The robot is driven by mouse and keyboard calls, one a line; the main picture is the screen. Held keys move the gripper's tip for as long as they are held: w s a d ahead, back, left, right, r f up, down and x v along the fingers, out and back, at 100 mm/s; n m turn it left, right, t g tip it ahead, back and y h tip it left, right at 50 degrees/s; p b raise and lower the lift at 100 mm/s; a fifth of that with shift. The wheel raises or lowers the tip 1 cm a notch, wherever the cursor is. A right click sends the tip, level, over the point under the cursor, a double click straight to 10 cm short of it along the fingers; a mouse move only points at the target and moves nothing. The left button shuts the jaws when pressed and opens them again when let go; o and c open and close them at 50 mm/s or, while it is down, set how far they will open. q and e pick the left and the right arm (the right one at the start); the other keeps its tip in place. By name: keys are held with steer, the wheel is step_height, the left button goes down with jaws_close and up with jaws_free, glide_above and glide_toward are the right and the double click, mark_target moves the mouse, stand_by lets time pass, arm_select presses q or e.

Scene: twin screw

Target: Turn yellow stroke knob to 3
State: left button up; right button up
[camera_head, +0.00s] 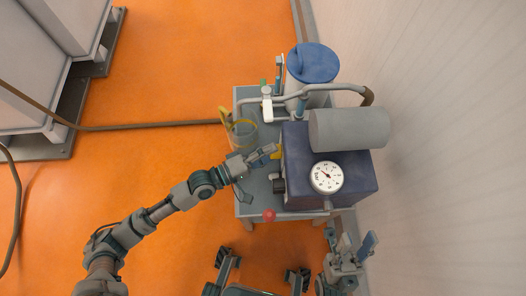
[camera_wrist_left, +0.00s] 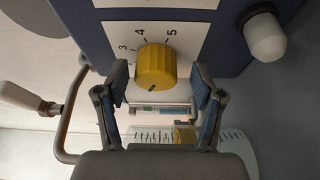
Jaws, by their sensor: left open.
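The yellow stroke knob (camera_wrist_left: 155,66) sits on a white dial plate marked 3, 4 and 5 on the blue pump housing. A dark mark shows on the knob's lower rim in the wrist view. Part of the knob (camera_head: 277,152) shows in the head view beside my left gripper (camera_head: 268,155). In the wrist view my left gripper (camera_wrist_left: 160,82) is open, one finger on each side of the knob, with gaps visible. My right gripper (camera_head: 356,244) is low in the head view, right of the trolley, empty with its fingers apart.
The blue pump housing (camera_head: 355,180) carries a gauge (camera_head: 326,177) and a grey motor cylinder (camera_head: 349,129). A blue-lidded container (camera_head: 313,64) and a glass beaker (camera_head: 243,131) stand on the grey trolley (camera_head: 248,205). A red ball-shaped knob (camera_head: 268,215) is at its front edge. A wall is close on the right.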

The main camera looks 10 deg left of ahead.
arm_select(q)
steer(key=v, duration=1.2)
steer(key=shift+f, duration=0.2)
